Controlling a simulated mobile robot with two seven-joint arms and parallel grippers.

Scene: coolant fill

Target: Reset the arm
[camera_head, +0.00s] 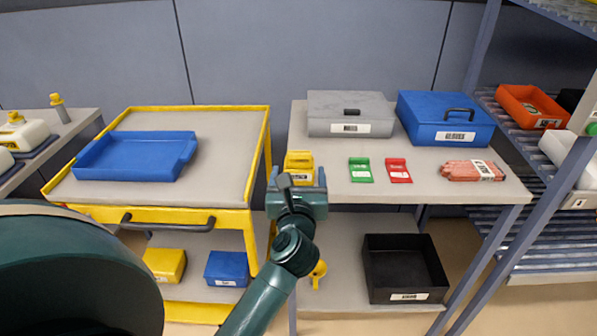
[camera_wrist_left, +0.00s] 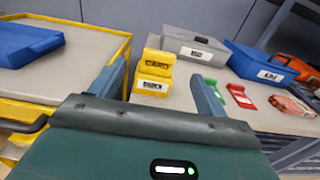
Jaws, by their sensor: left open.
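My left arm comes up from the bottom of the head view, and its gripper (camera_head: 298,180) is at the front left edge of the grey table (camera_head: 334,190). The gripper is open, with nothing held. The yellow boxes (camera_head: 300,161) are just beyond it on the table. In the left wrist view, the two fingers of the gripper (camera_wrist_left: 158,72) stand apart, and the yellow boxes (camera_wrist_left: 154,88) appear between them, farther off. I cannot tell the exact gap. My right gripper is not in view.
A grey case (camera_head: 380,105), blue case (camera_head: 465,138), green packet (camera_head: 360,170), red packet (camera_head: 398,171) and reddish bundle (camera_head: 465,170) are on the table. A yellow cart (camera_head: 230,150) with a blue tray (camera_head: 130,158) stands left. A black bin (camera_head: 403,268) is on the lower shelf.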

